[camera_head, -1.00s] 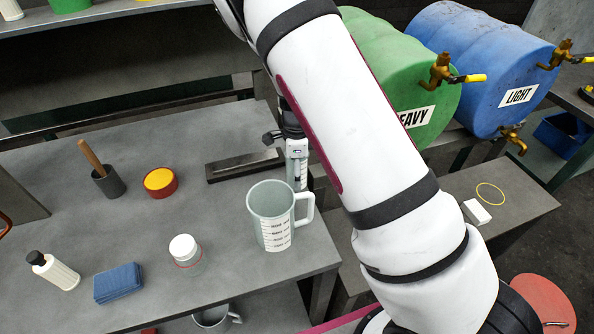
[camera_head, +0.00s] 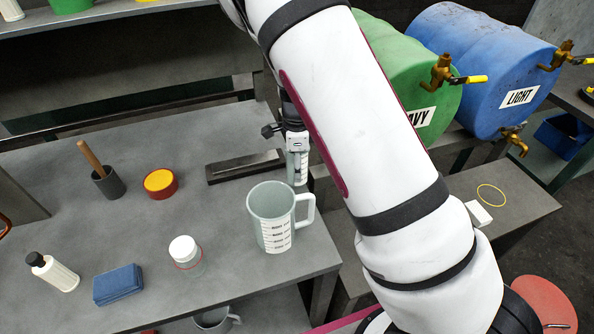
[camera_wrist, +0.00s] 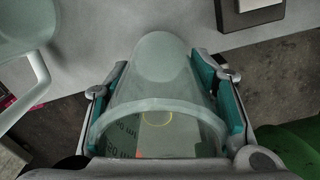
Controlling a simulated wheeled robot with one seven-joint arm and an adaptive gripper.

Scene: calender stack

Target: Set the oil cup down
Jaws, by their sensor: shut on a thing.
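My gripper (camera_wrist: 165,95) is shut on a clear, translucent cup (camera_wrist: 155,75), with a teal pad on each side of it. The cup has printed marks and a yellow line near its wide rim. In the head view the cup (camera_head: 298,170) shows below my gripper (camera_head: 292,140), close to the right edge of the grey table (camera_head: 225,225), behind the large measuring jug (camera_head: 270,205). My arm hides part of this area. I cannot tell whether the cup's base touches the table.
The jug's handle (camera_wrist: 38,75) is left of the cup in the wrist view. A dark tray (camera_head: 245,166) lies behind it. A white-capped jar (camera_head: 186,252), yellow-red tin (camera_head: 160,183) and blue sponge (camera_head: 118,285) stand left. Green (camera_head: 400,70) and blue (camera_head: 480,65) drums sit right.

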